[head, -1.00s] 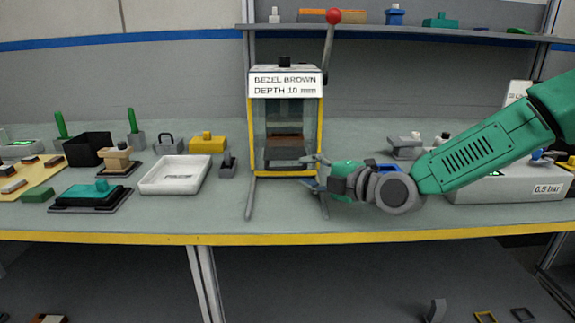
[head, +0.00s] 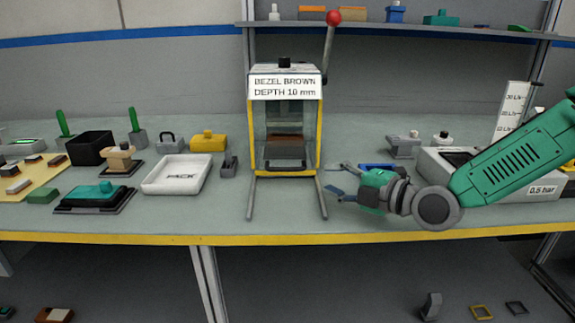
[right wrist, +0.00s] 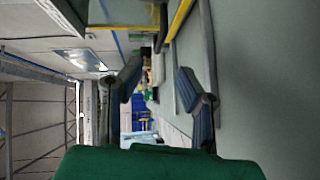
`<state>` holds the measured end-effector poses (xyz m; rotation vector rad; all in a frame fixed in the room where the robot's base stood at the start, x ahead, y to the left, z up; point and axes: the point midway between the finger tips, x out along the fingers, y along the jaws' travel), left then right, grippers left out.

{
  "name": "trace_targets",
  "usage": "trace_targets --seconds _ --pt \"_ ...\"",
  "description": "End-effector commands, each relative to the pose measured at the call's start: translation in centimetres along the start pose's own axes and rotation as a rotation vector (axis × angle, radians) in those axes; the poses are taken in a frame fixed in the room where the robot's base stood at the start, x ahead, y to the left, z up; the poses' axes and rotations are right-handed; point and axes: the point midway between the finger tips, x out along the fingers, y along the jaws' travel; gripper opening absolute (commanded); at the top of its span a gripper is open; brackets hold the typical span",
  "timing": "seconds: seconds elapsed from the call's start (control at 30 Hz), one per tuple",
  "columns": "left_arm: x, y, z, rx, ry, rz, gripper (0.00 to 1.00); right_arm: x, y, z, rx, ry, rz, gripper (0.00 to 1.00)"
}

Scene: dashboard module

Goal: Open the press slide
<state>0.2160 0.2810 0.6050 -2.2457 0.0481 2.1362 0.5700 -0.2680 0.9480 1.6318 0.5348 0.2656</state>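The press (head: 286,120) stands mid-bench with a yellow frame and a white label reading "BEZEL BROWN DEPTH 10 mm". Its lever (head: 328,55) with a red knob stands up at the right side. Inside, low down, a brown piece (head: 287,139) sits above a dark base; I cannot tell the slide's exact position. Two grey rails (head: 251,198) reach forward from the press. My right gripper (head: 339,178) is just right of the right-hand rail, fingers apart and empty, pointing left. In the right wrist view its fingers (right wrist: 160,88) are spread. My left gripper is not in view.
A grey box (head: 510,187) marked "0.5 bar" stands at the right, partly behind my arm. A blue item (head: 376,166) lies behind my gripper. A shelf (head: 420,33) runs above.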

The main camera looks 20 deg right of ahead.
Motion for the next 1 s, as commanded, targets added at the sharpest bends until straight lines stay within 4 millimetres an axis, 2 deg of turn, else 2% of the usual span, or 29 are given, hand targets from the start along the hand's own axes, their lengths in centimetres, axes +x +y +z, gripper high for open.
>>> trace_targets --seconds 0.4,1.0 --pt "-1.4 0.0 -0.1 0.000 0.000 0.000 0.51 -2.6 0.1 0.0 0.000 0.000 0.000 0.31" --pt "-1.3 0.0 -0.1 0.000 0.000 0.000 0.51 -2.8 0.1 -0.1 -0.001 0.001 0.000 0.31"
